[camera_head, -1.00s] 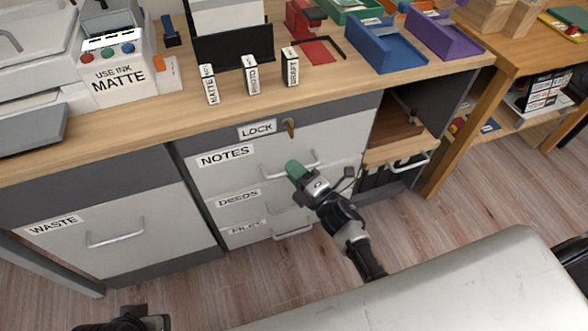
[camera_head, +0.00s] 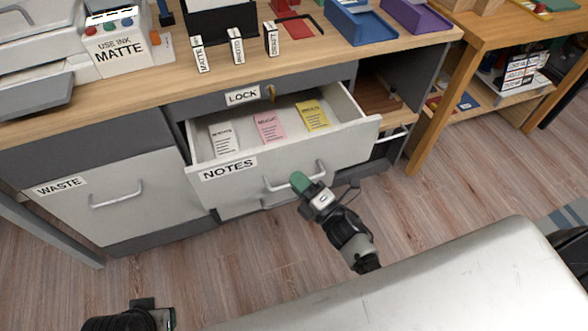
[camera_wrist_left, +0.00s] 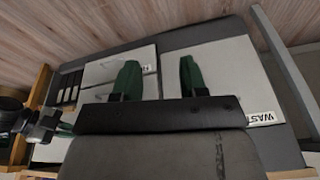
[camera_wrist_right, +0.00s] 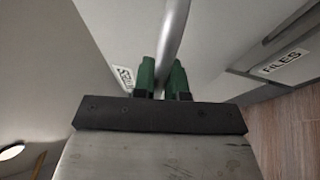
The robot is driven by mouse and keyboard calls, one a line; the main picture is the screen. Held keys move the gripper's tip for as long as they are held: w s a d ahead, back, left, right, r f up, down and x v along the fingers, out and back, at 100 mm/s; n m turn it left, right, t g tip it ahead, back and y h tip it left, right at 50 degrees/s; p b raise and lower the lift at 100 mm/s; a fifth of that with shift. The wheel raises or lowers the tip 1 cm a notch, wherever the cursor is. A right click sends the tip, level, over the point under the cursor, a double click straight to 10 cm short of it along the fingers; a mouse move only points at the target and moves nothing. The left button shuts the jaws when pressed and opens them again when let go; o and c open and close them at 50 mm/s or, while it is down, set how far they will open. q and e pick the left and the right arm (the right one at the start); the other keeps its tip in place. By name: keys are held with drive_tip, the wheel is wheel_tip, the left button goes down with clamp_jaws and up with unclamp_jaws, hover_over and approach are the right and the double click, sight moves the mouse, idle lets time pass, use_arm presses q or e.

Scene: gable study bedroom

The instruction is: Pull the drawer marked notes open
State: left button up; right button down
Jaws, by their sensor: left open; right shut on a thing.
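The drawer marked NOTES (camera_head: 237,176) stands pulled out from the desk in the head view. A white, a pink and a yellow labelled pad lie inside it. My right gripper (camera_head: 300,182) is at the drawer's bar handle (camera_head: 320,170). In the right wrist view its green fingers (camera_wrist_right: 161,78) are shut on the handle (camera_wrist_right: 173,35). My left gripper's fingers (camera_wrist_left: 158,80) are open and empty in the left wrist view, with the cabinet front beyond them. In the head view only part of my left arm shows at the bottom left.
The WASTE drawer (camera_head: 140,206) is shut at the left. A key (camera_head: 270,92) sits beside the LOCK label. The open drawer hides most of the fronts below it. Wooden floor (camera_head: 470,180) is clear at the right.

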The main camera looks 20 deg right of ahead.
use_arm(q)
wheel_tip(320, 180, down, 8)
drive_tip(key=p, duration=0.2)
drive_tip(key=shift+w+d+r, duration=0.15)
drive_tip(key=shift+w+d, duration=0.05)
use_arm(e)
drive_tip(key=s, duration=1.3)
drive_tip(key=shift+d, duration=0.25)
drive_tip(key=c, duration=1.2)
unclamp_jaws()
drive_tip(key=shift+s, duration=0.1)
use_arm(q)
drive_tip(key=shift+w+r, duration=0.1)
drive_tip(key=shift+r, duration=0.25)
use_arm(e)
drive_tip(key=v, duration=1)
drive_tip(key=shift+s+d, duration=0.2)
drive_tip(key=shift+s, duration=0.1)
use_arm(q)
drive_tip(key=shift+f, duration=0.1)
